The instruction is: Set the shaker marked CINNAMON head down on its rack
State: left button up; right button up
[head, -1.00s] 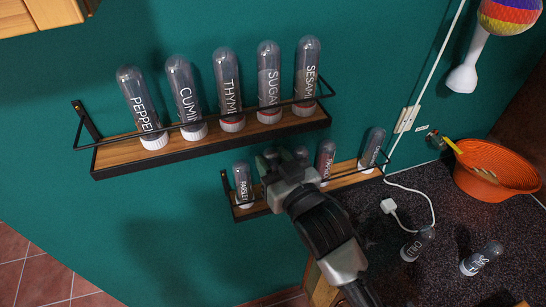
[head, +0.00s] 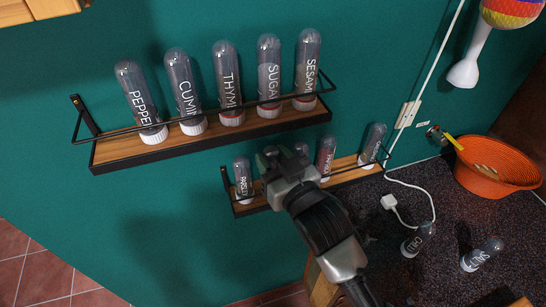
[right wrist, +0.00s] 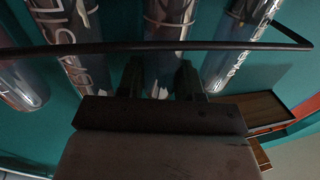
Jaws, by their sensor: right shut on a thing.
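My right gripper (head: 277,162) is at the lower rack (head: 343,177), shut on a clear shaker. No CINNAMON label is readable in any view. PARSLEY (head: 242,178) stands cap down left of my gripper. A red-marked shaker (head: 325,157) and another shaker (head: 373,145) stand to the right. My left gripper is not in view.
The upper rack (head: 214,138) holds several shakers, PEPPER to SESAME, cap down. On the dark counter (head: 405,275) are CHILI (head: 417,241), SALT (head: 481,255), a white plug (head: 389,202) with cord and an orange basket (head: 497,166).

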jog(key=shift+f, duration=0.3)
jog(key=o, duration=1.1)
jog(key=shift+c, duration=0.2)
jog(key=shift+s, duration=0.1)
jog(key=b+v, duration=0.3)
jog(key=v, duration=0.7)
jog(key=shift+s+d, duration=0.25)
